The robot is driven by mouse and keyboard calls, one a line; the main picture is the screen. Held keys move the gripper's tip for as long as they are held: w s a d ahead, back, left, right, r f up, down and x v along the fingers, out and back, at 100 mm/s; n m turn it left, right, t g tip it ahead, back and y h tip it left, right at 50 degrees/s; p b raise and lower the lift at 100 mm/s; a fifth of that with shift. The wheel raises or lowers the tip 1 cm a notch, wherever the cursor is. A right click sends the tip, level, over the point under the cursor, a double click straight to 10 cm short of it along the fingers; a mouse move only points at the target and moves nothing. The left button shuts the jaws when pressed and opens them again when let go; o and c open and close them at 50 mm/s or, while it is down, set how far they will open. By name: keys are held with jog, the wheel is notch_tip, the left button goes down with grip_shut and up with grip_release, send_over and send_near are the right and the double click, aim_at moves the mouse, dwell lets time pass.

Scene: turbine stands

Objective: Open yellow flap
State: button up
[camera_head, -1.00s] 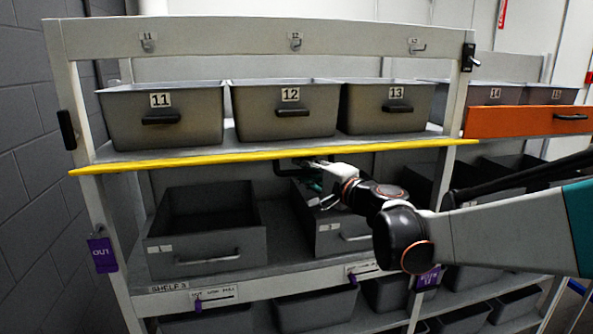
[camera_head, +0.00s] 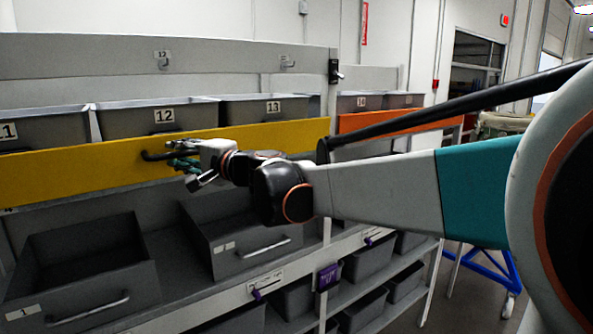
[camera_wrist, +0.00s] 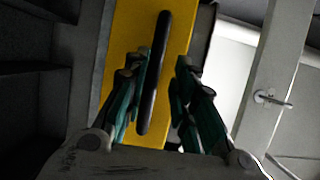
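The yellow flap (camera_head: 90,166) is a long board across the front of the upper shelf. In the head view its broad face shows, in front of the lower parts of the bins. It also fills the middle of the wrist view (camera_wrist: 120,45). Its black bar handle (camera_wrist: 155,70) lies lengthwise between my fingers. My gripper (camera_wrist: 163,65) is open, with one teal finger on each side of the handle. The left finger is close to the bar; a small gap shows at the right finger. In the head view my gripper (camera_head: 175,164) is at the handle (camera_head: 152,156).
Grey bins numbered 12 (camera_head: 160,120) and 13 (camera_head: 265,108) stand behind the flap. An orange flap (camera_head: 385,120) is on the neighbouring rack. Open grey bins (camera_head: 75,265) sit on the shelf below. A rack upright (camera_head: 327,225) stands right of my gripper.

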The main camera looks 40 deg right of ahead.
jog(key=shift+s+r, duration=0.35)
jog(key=s+d+r+p, duration=0.1)
jog(key=d+r+p, duration=0.2)
jog(key=r+p, duration=0.2)
jog(key=s+d+r+p, duration=0.2)
jog(key=d+r+p, duration=0.1)
jog(key=r, duration=0.6)
jog(key=shift+r+p, duration=0.2)
jog(key=shift+p, duration=0.7)
dwell(0.5)
jog(key=shift+d, duration=0.1)
